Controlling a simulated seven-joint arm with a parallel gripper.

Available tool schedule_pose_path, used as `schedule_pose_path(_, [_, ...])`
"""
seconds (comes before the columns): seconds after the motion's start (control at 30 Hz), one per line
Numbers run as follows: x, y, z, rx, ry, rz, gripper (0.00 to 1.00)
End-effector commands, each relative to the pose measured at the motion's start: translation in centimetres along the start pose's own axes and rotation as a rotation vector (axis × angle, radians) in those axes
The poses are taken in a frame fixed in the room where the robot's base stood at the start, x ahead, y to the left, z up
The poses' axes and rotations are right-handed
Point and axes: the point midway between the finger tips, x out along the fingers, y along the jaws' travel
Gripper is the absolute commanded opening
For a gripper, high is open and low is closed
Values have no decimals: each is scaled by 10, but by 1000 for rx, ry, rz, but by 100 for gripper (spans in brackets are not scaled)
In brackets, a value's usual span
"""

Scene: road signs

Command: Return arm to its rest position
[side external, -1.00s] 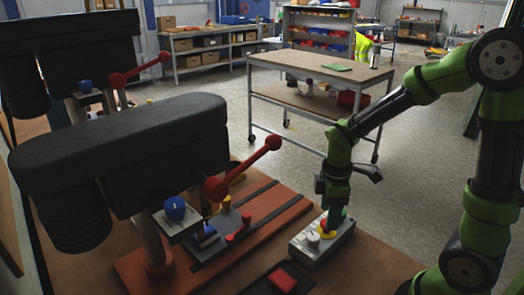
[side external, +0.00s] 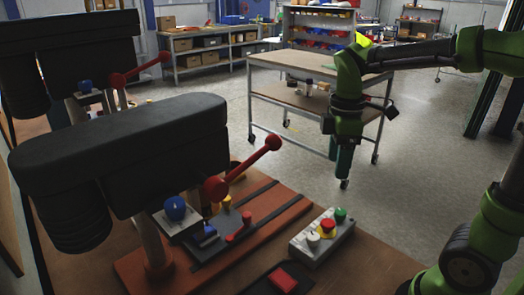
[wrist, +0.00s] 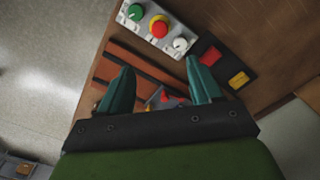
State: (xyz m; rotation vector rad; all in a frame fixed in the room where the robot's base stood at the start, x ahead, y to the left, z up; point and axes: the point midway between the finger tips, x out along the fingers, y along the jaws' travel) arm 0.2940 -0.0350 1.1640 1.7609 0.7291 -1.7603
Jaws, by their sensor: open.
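My green arm ends in my gripper (side external: 342,165), raised well above the workbench and pointing down, apart from everything. In the wrist view my gripper (wrist: 160,90) shows two teal fingers spread apart with nothing held between them. Below it is the grey control box (side external: 314,252) with a green button (side external: 340,214), a red button (side external: 327,225) on a yellow base, and a white knob (side external: 313,240). The box also shows at the top of the wrist view (wrist: 178,48).
A drill press with a black head (side external: 120,140) and red lever (side external: 245,167) stands at left, a second one behind it. A red and black pad (side external: 282,279) lies on the brown bench (side external: 370,262). A wheeled cart (side external: 270,98) stands on the open floor behind.

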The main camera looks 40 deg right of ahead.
Motion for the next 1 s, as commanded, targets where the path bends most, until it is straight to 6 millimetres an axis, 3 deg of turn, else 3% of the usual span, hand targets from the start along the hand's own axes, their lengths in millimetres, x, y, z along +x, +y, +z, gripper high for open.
schedule_pose_path(0.23, [1, 2, -1, 53, 5, 9, 64])
schedule_pose_path(0.37, [9, 0, -5, 246, 48, 26, 64])
schedule_pose_path(0.7, [3, -61, -13, 1006, 500, -5, 64])
schedule_pose_path(0.8, [-1, -76, -11, 1104, 604, -37, 64])
schedule_pose_path(1.0, [-8, -89, -7, 1102, 682, -42, 64])
